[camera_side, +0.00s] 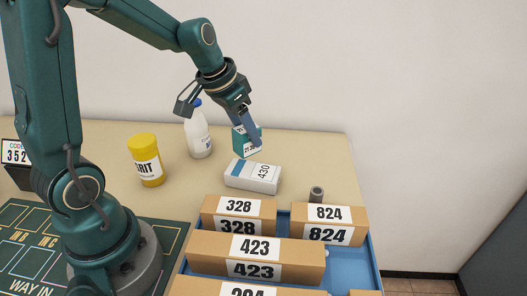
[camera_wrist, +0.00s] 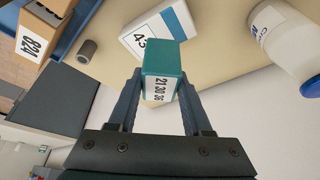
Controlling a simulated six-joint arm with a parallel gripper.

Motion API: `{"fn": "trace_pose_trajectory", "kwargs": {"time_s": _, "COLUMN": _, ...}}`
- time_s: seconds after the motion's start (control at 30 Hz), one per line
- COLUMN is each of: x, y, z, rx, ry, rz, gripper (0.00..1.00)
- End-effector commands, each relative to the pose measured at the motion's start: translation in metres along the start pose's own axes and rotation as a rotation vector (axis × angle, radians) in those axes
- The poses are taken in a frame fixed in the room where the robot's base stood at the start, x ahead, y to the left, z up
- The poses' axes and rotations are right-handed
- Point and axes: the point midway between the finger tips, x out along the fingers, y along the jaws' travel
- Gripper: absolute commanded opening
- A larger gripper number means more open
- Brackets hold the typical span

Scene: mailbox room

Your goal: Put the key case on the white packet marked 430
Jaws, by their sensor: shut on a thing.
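The key case (camera_wrist: 163,62) is a teal block with a white label reading 21 30 36. My gripper (camera_wrist: 160,92) is shut on it, with a finger on each side in the wrist view. In the side view the key case (camera_side: 240,143) is at the tip of my gripper (camera_side: 251,136), behind and a little above the white packet in the picture. The white packet marked 430 (camera_side: 252,176) lies flat on the table with a blue band at its left end. In the wrist view the packet (camera_wrist: 182,22) is partly hidden behind the key case.
A white bottle with a blue cap (camera_side: 198,135) and a yellow tub (camera_side: 146,161) stand left of the packet. A small grey cylinder (camera_side: 316,194) is to its right. Boxes marked 328 (camera_side: 212,220), 423 (camera_side: 213,254) and 824 (camera_side: 355,229) stand in front on a blue tray (camera_side: 352,266).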

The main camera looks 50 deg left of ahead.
Motion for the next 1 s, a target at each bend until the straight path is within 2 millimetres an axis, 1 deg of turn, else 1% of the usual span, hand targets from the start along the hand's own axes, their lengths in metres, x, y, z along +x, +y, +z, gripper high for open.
{"fn": "trace_pose_trajectory", "kwargs": {"time_s": 0.03, "x": 0.004, "y": 0.005, "z": -0.002, "rx": 0.005, "ry": -0.001, "rz": 0.001, "gripper": 0.0}}
{"fn": "trace_pose_trajectory", "kwargs": {"time_s": 0.17, "x": 0.011, "y": 0.009, "z": -0.003, "rx": 0.001, "ry": 0.001, "rz": 0.0, "gripper": 0.0}}
{"fn": "trace_pose_trajectory", "kwargs": {"time_s": 0.4, "x": 0.039, "y": 0.01, "z": 0.009, "rx": -0.001, "ry": -0.002, "rz": 0.003, "gripper": 0.0}}
{"fn": "trace_pose_trajectory", "kwargs": {"time_s": 0.47, "x": 0.044, "y": 0.01, "z": 0.011, "rx": -0.001, "ry": -0.002, "rz": 0.001, "gripper": 0.0}}
{"fn": "trace_pose_trajectory", "kwargs": {"time_s": 0.87, "x": 0.049, "y": 0.009, "z": 0.013, "rx": 0.0, "ry": 0.0, "rz": 0.001, "gripper": 0.0}}
{"fn": "trace_pose_trajectory", "kwargs": {"time_s": 0.9, "x": 0.049, "y": 0.009, "z": 0.013, "rx": 0.0, "ry": 0.0, "rz": 0.001, "gripper": 0.61}}
{"fn": "trace_pose_trajectory", "kwargs": {"time_s": 0.93, "x": 0.048, "y": 0.009, "z": 0.013, "rx": 0.0, "ry": 0.001, "rz": 0.001, "gripper": 0.72}}
{"fn": "trace_pose_trajectory", "kwargs": {"time_s": 0.97, "x": 0.048, "y": 0.009, "z": 0.013, "rx": 0.0, "ry": 0.001, "rz": 0.001, "gripper": 0.8}}
{"fn": "trace_pose_trajectory", "kwargs": {"time_s": 1.0, "x": 0.048, "y": 0.009, "z": 0.013, "rx": 0.001, "ry": 0.001, "rz": 0.001, "gripper": 0.8}}
